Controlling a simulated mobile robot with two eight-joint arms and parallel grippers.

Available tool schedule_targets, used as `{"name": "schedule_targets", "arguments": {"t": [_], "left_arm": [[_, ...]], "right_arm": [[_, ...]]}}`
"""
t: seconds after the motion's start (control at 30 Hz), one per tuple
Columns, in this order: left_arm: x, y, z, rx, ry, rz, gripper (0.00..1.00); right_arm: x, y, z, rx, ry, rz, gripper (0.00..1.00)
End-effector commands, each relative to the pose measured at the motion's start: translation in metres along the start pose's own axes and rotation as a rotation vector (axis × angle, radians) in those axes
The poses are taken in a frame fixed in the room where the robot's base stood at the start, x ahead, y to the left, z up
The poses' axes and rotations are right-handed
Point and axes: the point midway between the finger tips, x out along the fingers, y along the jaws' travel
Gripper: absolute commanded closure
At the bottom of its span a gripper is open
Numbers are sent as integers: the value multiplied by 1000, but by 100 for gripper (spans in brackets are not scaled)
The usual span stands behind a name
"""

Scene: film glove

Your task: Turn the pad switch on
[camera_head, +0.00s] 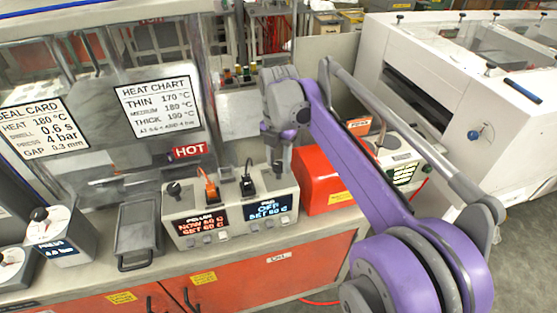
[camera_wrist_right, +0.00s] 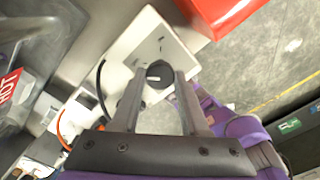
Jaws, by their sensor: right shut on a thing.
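The control box (camera_head: 186,232) stands on the bench with two displays. The right display (camera_head: 269,208) reads PAD, OFF and a set value that looks like 60 C; the left display (camera_head: 200,220) belongs to the platen. The pad switch is a round black knob (camera_wrist_right: 160,73) with a pale mark on top of the box in the right wrist view. My right gripper (camera_wrist_right: 159,80) reaches down from above and is shut on this knob, one finger on each side. In the head view my right gripper (camera_head: 281,168) hides the knob. My left gripper is not in view.
A red box (camera_head: 325,182) stands close to the right of the control box. Orange and black plugs (camera_head: 248,182) with cables rise to the left of my gripper. A grey tray (camera_head: 138,232) lies to the left.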

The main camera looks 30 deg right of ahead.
Motion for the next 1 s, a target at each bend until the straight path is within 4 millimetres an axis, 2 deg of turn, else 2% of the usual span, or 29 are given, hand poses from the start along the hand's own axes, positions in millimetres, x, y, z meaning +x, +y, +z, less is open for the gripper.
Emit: {"name": "schedule_targets", "arguments": {"t": [0.27, 1.0], "left_arm": [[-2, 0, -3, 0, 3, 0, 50], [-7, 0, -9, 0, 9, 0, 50]], "right_arm": [[-1, 0, 0, 188, 0, 0, 100], [0, 0, 0, 890, 0, 0, 100]]}}
